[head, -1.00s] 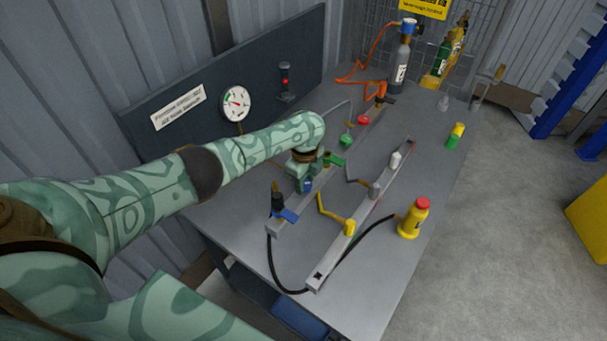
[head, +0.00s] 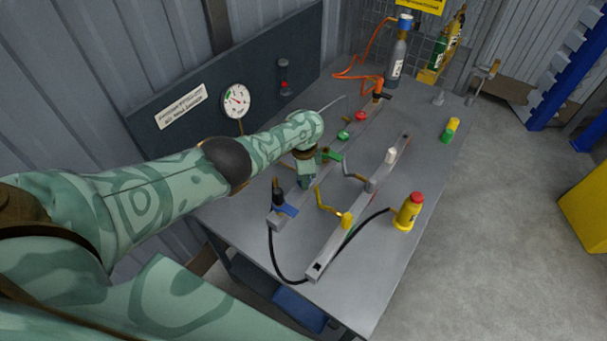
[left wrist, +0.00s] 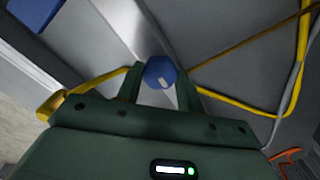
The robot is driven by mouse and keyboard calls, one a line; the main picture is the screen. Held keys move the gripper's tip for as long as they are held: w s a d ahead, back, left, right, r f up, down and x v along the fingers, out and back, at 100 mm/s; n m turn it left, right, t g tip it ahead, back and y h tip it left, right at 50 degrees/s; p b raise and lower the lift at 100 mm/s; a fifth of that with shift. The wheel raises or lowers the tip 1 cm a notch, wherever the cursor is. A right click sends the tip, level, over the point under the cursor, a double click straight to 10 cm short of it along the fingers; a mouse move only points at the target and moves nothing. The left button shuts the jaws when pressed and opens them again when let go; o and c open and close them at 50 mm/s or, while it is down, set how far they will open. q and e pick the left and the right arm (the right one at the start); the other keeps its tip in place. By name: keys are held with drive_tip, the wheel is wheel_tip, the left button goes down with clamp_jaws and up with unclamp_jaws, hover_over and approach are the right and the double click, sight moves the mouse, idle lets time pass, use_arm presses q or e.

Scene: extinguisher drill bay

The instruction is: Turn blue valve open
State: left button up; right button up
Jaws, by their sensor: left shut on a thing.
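My right gripper is not in view.
Beside the gripper are a green handle (head: 331,154), a yellow pipe (head: 325,204) and a second rail (head: 330,255). A gauge (head: 236,101) hangs behind.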

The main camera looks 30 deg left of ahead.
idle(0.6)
use_arm(q)
drive_tip(key=o, duration=1)
drive_tip(key=shift+r, duration=0.1)
wheel_tip(320, 180, up, 16)
drive_tip(key=p, duration=1.2)
